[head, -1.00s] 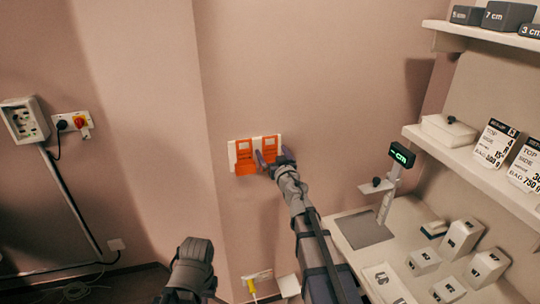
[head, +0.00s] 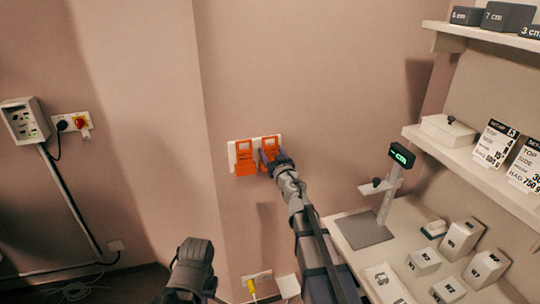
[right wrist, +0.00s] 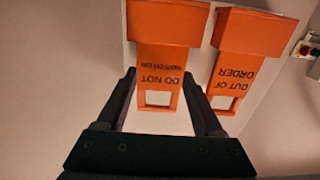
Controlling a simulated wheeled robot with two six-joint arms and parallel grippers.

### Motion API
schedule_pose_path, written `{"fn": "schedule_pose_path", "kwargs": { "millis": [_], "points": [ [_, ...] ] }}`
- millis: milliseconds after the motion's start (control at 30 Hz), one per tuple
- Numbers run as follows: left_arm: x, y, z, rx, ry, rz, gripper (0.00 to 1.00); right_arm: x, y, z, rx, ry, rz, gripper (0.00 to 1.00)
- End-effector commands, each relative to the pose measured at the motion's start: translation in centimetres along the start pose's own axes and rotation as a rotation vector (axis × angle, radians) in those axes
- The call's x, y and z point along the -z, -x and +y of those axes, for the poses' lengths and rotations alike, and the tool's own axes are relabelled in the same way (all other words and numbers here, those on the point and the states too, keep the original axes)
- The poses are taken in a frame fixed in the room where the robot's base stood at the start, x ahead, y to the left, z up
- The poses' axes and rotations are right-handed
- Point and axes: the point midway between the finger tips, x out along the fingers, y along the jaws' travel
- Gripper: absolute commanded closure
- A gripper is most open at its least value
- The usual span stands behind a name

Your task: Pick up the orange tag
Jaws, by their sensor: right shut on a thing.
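Two orange tags hang side by side on a white plate (head: 232,154) on the wall. The right wrist view shows them upside down. One orange tag (right wrist: 160,65) reads "DO NOT SWITCH ON"; the other orange tag (right wrist: 235,75) reads "OUT OF ORDER". My right gripper (right wrist: 160,85) has a finger on each side of the "DO NOT SWITCH ON" tag and is shut on it. In the head view this is the right-hand tag (head: 271,141), partly covered by my right gripper (head: 269,156). The left-hand tag (head: 245,160) hangs free beside it.
A bench with a grey pad (head: 364,229), a height gauge (head: 390,190) and several white blocks stands at the right, below a shelf (head: 470,165) with cards. A socket box (head: 25,122) and a red-yellow switch (head: 80,122) are on the left wall.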

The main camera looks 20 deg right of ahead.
Motion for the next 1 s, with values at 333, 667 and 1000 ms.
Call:
{"fn": "schedule_pose_path", "kwargs": {
  "millis": [333,667,1000],
  "points": [
    [0.0,0.2,0.0,0.0,0.0,0.0,1.0,0.2,0.0,0.0,0.0,0.0,0.0,0.84],
    [-0.2,3.0,-0.3,0.0,0.0,0.0,1.0,3.1,0.0,0.0,0.0,0.0,0.0,0.84],
    [-0.5,8.3,-0.8,0.0,0.0,0.0,1.0,8.4,0.0,0.0,0.0,0.0,0.0,0.84]
  ]
}}
